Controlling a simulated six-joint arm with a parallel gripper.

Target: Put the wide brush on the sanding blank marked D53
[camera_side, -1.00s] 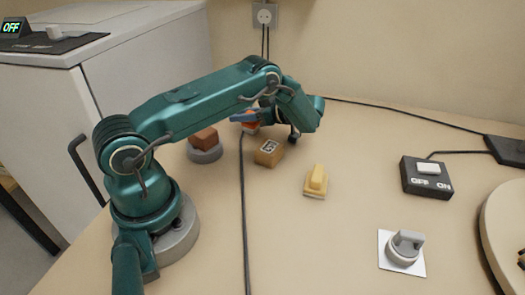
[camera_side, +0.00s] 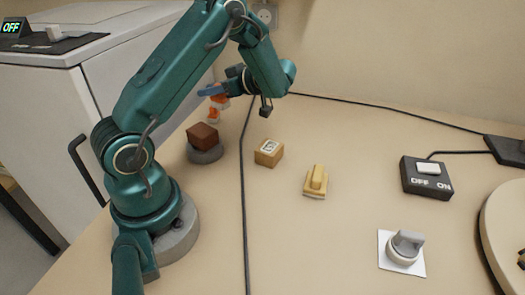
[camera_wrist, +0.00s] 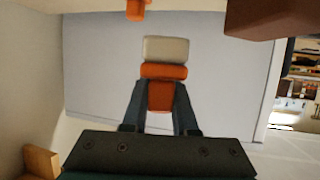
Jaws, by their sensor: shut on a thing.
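My gripper (camera_side: 211,92) is raised above the back left of the bench, its jaws shut on an orange piece with a pale end. This held piece looks like the wide brush (camera_wrist: 164,71); in the wrist view my gripper (camera_wrist: 160,92) has one finger on each side of it. In the side view it is small and partly hidden by the fingers. A light wooden block (camera_side: 268,153) with a dark-and-white mark on top stands in the middle; its mark is too small to read. It may be the sanding blank.
A brown block (camera_side: 202,136) sits on a grey round base (camera_side: 205,154). A yellow piece (camera_side: 316,181), a grey knob (camera_side: 405,247) on a white plate and a switch box (camera_side: 427,178) stand to the right. A black cable (camera_side: 244,190) crosses the bench. A white cabinet (camera_side: 130,85) is at left.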

